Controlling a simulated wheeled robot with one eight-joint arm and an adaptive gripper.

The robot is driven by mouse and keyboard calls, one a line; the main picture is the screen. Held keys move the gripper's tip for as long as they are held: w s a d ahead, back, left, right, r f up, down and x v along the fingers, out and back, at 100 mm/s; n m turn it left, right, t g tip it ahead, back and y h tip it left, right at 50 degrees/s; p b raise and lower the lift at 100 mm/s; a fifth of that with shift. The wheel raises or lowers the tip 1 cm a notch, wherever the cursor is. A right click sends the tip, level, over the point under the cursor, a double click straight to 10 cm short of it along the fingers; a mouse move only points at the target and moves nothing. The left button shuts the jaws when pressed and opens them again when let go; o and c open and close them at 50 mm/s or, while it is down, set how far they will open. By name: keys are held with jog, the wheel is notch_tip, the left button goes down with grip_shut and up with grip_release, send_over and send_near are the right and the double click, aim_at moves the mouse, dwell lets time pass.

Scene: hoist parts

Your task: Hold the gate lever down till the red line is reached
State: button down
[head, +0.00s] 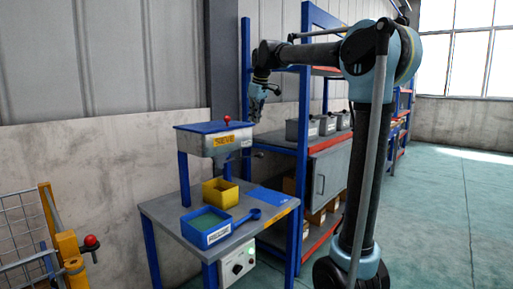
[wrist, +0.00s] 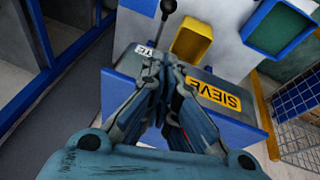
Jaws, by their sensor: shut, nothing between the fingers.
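The grey sieve hopper (head: 222,141) with a blue top stands on blue posts above the bench; its yellow SIEVE label (wrist: 214,92) shows in the wrist view. The gate lever (wrist: 162,32), a thin rod with a dark ball end, sticks out past the hopper; in the head view its end (head: 259,154) shows at the hopper's right. The yellow bin (head: 220,193) sits on the bench under the hopper; in the wrist view it is also visible (wrist: 190,40). I cannot make out a red line. My gripper (head: 256,118) is shut and empty, above and right of the hopper; its tips (wrist: 170,66) appear near the lever, contact unclear.
A blue shelf rack (head: 304,115) with grey bins stands close on the right. A red knob tops the hopper. Yellow-framed mesh (head: 22,232) is at the left.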

dwell(0.3)
jog(key=s+d+x, duration=0.1)
jog(key=d+x, duration=0.1)
jog(key=x, duration=1)
jog(key=shift+d+f, duration=0.2)
jog(key=shift+f, duration=0.6)
